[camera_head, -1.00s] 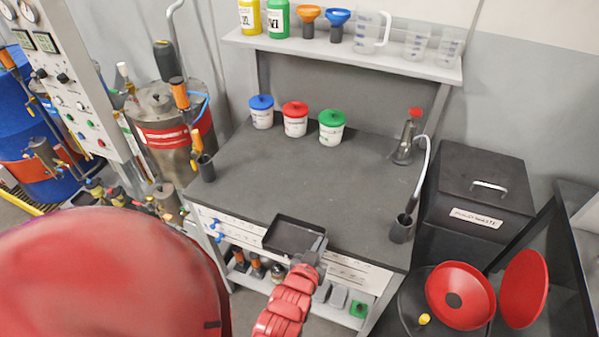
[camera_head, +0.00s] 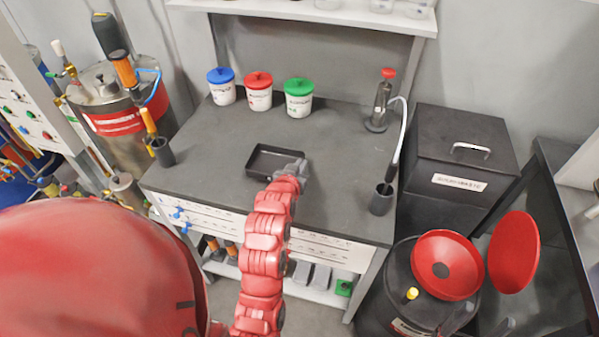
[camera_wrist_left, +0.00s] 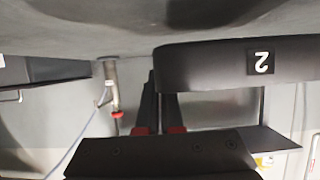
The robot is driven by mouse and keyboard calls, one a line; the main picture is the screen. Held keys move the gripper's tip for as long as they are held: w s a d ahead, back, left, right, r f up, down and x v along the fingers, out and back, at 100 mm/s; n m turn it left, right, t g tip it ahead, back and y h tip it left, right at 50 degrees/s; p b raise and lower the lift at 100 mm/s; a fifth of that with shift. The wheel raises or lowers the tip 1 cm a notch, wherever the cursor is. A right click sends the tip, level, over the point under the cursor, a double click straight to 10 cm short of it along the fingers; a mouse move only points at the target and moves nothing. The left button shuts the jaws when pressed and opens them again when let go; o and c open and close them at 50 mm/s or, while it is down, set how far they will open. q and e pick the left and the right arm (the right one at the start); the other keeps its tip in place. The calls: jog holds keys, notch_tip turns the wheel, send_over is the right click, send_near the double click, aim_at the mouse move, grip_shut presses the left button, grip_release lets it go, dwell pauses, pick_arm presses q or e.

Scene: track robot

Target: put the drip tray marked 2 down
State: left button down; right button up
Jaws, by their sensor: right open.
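The drip tray marked 2 (camera_head: 272,162) is a shallow black tray over the middle of the grey workbench top (camera_head: 215,160). In the left wrist view, which is upside down, its dark wall (camera_wrist_left: 215,65) shows a white 2 label. My left gripper (camera_head: 293,170) is shut on the tray's near right side; its fingers (camera_wrist_left: 158,108) show beside the wall. The tray looks level and close to the bench top; I cannot tell whether it touches. My right gripper (camera_head: 484,321) shows partly at the bottom right, open, away from the tray.
Blue-lidded (camera_head: 222,87), red-lidded (camera_head: 258,92) and green-lidded (camera_head: 299,98) tubs stand at the back. A dispenser bottle (camera_head: 379,108) and a black cup (camera_head: 381,199) are at the right, another cup (camera_head: 163,152) at the left. The bench around the tray is clear.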

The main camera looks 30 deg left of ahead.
pick_arm(q)
jog(key=shift+w+a, duration=0.4)
jog(key=shift+w, duration=0.2)
notch_tip(320, 180, down, 4)
jog(key=shift+r+p, duration=0.25)
jog(key=shift+p, duration=0.7)
jog(key=shift+f, duration=0.15)
jog(key=shift+f+b, duration=0.15)
jog(key=shift+b, duration=0.15)
jog(key=c, duration=1.1)
grip_release()
